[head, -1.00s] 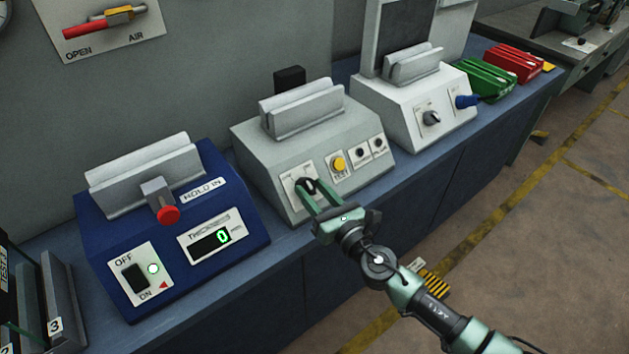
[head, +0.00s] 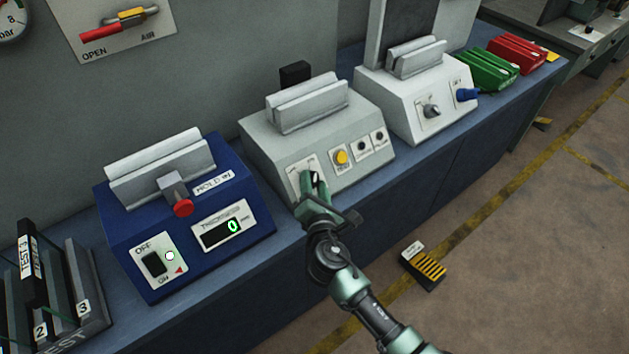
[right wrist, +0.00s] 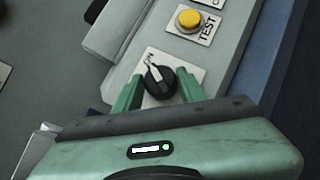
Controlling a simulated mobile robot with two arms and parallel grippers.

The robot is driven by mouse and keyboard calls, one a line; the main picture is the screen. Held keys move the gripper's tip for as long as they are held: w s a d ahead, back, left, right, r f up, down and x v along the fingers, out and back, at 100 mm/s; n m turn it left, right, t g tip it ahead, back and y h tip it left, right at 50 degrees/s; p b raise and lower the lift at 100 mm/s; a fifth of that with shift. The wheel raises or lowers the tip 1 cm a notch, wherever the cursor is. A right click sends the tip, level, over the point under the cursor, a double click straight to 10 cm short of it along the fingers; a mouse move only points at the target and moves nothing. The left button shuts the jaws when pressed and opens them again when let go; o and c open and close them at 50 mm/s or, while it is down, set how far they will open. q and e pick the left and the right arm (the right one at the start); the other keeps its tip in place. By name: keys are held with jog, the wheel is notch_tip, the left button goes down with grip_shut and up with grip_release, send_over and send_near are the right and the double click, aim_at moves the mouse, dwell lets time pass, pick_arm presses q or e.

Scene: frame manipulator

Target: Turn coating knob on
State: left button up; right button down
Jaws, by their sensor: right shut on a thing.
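The grey machine (head: 262,142) stands in the middle of the bench, with a black knob (head: 316,179) at the left of its sloped front. My right gripper (head: 311,187) is shut on this knob and partly hides it in the head view. In the right wrist view the black knob (right wrist: 161,80) sits between the two green fingers of my right gripper (right wrist: 158,92). Its white pointer aims up-left at a small label that appears to read ON. The rest of the label plate is partly hidden. My left gripper is not in view.
A yellow TEST button (head: 341,157) is just right of the knob. A blue machine (head: 120,225) with a red knob stands left, a white machine (head: 385,95) right. Green (head: 488,70) and red (head: 517,52) blocks lie farther right.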

jog(key=shift+m+h, duration=0.3)
jog(key=shift+m, duration=0.1)
jog(key=c, duration=0.8)
grip_release()
jog(key=shift+c, duration=0.2)
jog(key=v, duration=0.7)
jog(key=shift+s+b, duration=0.3)
jog(key=shift+s, duration=0.05)
jog(key=shift+r, duration=0.1)
